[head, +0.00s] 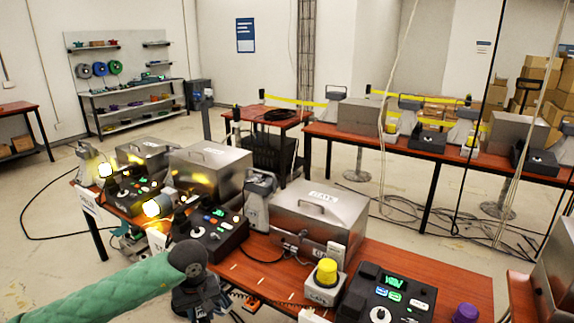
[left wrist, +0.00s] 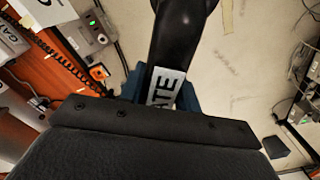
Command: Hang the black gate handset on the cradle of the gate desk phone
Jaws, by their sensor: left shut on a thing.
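The black gate handset (left wrist: 178,40), with a white GATE label, is gripped in the left wrist view, above the floor beside the table. My left gripper (left wrist: 158,92) is shut on it; the gripper's dark body hides its lower part. In the head view my left gripper (head: 197,298) is low at the table's front edge, and I cannot clearly separate the handset from it. A black desk phone (head: 390,295) with a lit green screen, right of a yellow-topped beacon box (head: 324,287), appears to be the gate phone. Its cradle is not clear. My right gripper is not in view.
Another black desk phone (head: 212,235) stands further left. A steel case (head: 318,212) and a grey horn-shaped unit (head: 258,197) stand behind. A coiled cord (left wrist: 62,52) runs by the table edge. A purple knob (head: 466,313) is at the right.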

